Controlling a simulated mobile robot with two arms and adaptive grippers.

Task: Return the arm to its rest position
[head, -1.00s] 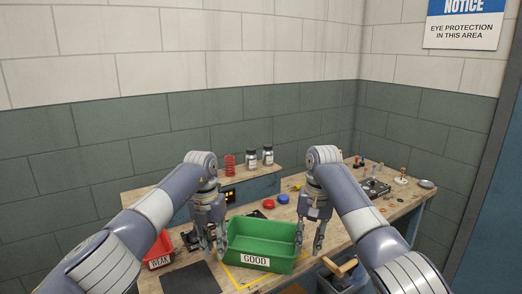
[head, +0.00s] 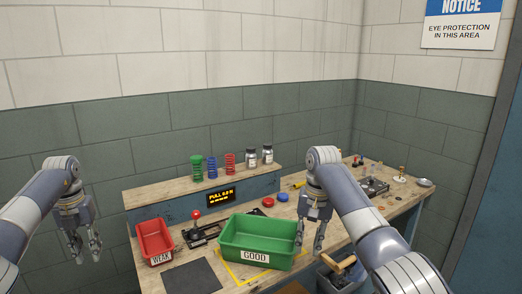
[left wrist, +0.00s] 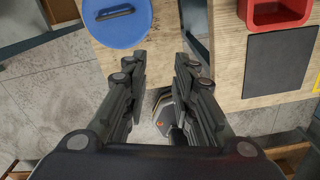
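My left gripper (head: 85,248) hangs in the air at the left of the head view, left of the bench and clear of the red WEAK bin (head: 153,240). In the left wrist view its fingers (left wrist: 159,72) are apart with nothing between them. My right gripper (head: 310,246) points down just right of the green GOOD bin (head: 258,232). Its fingers look apart and hold nothing visible. Part of the red bin (left wrist: 275,14) also shows in the left wrist view.
A dark mat (head: 191,277) lies before the bins. A red-knobbed device (head: 200,230) stands behind them. Green (head: 197,168), blue (head: 212,167) and red (head: 230,163) springs stand on the shelf beside two jars.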

